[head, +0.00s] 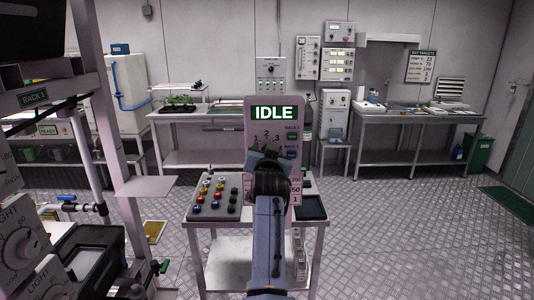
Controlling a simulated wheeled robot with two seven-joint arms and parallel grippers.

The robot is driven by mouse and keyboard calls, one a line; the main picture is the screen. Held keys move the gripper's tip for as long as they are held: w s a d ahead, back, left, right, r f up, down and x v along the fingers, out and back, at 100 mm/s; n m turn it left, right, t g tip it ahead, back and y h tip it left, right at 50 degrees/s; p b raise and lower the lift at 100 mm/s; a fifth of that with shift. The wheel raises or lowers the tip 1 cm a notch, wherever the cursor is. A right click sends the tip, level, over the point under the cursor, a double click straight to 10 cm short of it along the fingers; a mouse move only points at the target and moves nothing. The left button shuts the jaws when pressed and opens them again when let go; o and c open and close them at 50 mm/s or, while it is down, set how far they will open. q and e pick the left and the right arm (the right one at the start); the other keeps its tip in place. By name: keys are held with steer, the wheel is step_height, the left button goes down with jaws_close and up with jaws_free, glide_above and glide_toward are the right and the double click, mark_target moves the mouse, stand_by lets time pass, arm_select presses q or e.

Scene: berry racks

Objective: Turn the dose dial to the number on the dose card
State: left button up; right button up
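The control panel (252,104) stands upright on a small table in the middle of the head view, with a green IDLE display (272,113). Below the display the numbers 1, 2, 3 (266,134) are set in an arc. The dial under them is hidden behind my gripper, so its setting does not show. A small white card (297,199) low on the panel's right shows a 1; whether it is the dose card is unclear. One gripper (266,152), seemingly my right, is in front of the panel; contact and finger opening cannot be told. My other gripper is not recognisable.
A tray of coloured knobs (217,205) lies on the table left of the panel, and a dark tray (311,208) lies on the right. Rack 1 (34,99) with its dial panels fills the left side. Benches line the back wall. The floor at right is clear.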

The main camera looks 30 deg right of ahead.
step_height(320, 180, up, 10)
steer(key=shift+f, duration=0.1)
steer(key=shift+f, duration=0.15)
